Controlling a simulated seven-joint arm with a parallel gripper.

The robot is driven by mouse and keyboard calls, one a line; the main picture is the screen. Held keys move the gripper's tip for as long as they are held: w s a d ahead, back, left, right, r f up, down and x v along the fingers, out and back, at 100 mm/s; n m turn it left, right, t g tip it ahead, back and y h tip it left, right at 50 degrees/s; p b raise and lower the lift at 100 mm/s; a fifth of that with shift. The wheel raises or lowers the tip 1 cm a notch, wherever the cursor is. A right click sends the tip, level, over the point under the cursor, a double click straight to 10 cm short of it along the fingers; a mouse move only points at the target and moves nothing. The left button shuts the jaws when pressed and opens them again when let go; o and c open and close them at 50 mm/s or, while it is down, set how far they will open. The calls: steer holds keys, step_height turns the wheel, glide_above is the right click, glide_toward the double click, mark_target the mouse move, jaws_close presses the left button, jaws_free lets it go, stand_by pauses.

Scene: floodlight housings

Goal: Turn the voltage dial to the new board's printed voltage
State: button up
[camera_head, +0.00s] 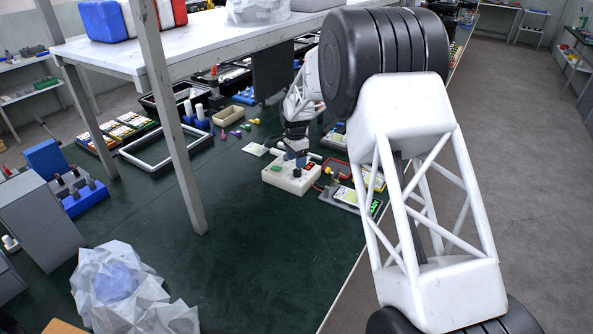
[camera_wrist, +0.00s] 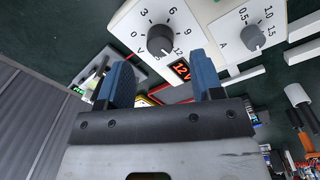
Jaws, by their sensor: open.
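The voltage dial (camera_wrist: 160,39) is a dark round knob on a white panel, marked V with a scale from 0 to 12. Its pale mark appears to point toward 12, and a red display (camera_wrist: 180,70) beside it reads 12 V. My gripper (camera_wrist: 161,62) is open, its two blue fingers apart and empty, near the dial with no clear contact. In the head view my gripper (camera_head: 295,150) is above the white supply box (camera_head: 290,180), partly hiding its top. I cannot identify the new board or read a printed voltage.
A second dial (camera_wrist: 253,37), marked A, is on a neighbouring white panel. A grey device with a green display (camera_head: 352,198) stands right of the supply box. A table post (camera_head: 172,120) stands to the left. The green bench surface in front (camera_head: 250,250) is clear.

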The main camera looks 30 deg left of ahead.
mark_target(296, 170)
steer(key=shift+d+f, duration=0.1)
steer(key=shift+f, duration=2.4)
steer(key=c, duration=0.9)
steer(key=shift+n, duration=0.4)
steer(key=n, duration=0.5)
steer(key=shift+s+d, duration=0.1)
steer(key=n, duration=0.5)
steer(key=shift+r, duration=0.1)
steer(key=shift+t, duration=0.3)
